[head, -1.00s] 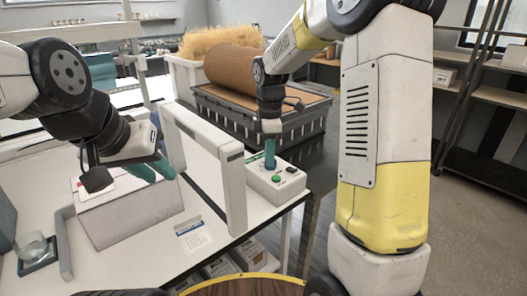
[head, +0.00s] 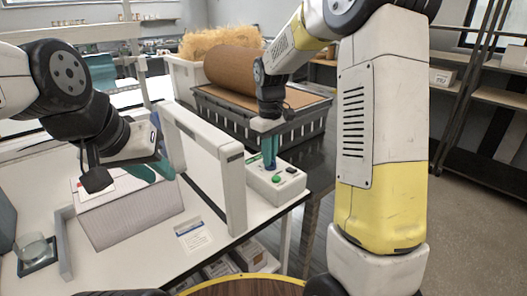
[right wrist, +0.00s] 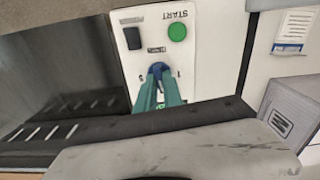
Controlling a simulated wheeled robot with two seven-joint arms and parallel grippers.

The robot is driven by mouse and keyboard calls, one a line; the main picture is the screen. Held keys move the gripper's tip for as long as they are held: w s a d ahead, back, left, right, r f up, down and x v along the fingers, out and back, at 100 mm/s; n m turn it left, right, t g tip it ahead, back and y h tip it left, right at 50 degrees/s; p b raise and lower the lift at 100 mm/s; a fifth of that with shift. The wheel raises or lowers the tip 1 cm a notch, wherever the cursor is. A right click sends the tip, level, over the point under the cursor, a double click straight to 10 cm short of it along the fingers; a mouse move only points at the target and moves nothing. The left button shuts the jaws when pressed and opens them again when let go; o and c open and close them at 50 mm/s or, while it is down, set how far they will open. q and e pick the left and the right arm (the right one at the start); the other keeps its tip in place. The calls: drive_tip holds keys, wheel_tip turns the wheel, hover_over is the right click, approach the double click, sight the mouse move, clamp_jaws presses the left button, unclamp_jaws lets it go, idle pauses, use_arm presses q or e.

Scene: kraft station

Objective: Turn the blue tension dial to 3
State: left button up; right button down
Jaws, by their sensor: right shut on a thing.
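The blue tension dial (right wrist: 158,70) sits on a white control box, seen in the right wrist view between my right gripper's teal fingers. The box (head: 262,187) also shows in the head view, with a green button and a dark switch. My right gripper (head: 270,165) points down onto the box and is shut on the dial; it also shows in the right wrist view (right wrist: 159,88). The fingers hide most of the dial, so I cannot read its setting.
The green START button (right wrist: 178,32) and dark switch (right wrist: 132,38) are close to the dial. A grey crate (head: 285,130) with a brown roll (head: 240,68) stands behind. A printed card (head: 192,234) lies on the white table.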

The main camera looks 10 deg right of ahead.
drive_tip(key=shift+w+r+m, duration=0.1)
drive_tip(key=shift+m, duration=0.4)
drive_tip(key=c, duration=1.5)
unclamp_jaws()
wheel_tip(320, 180, up, 7)
drive_tip(key=shift+r, duration=0.4)
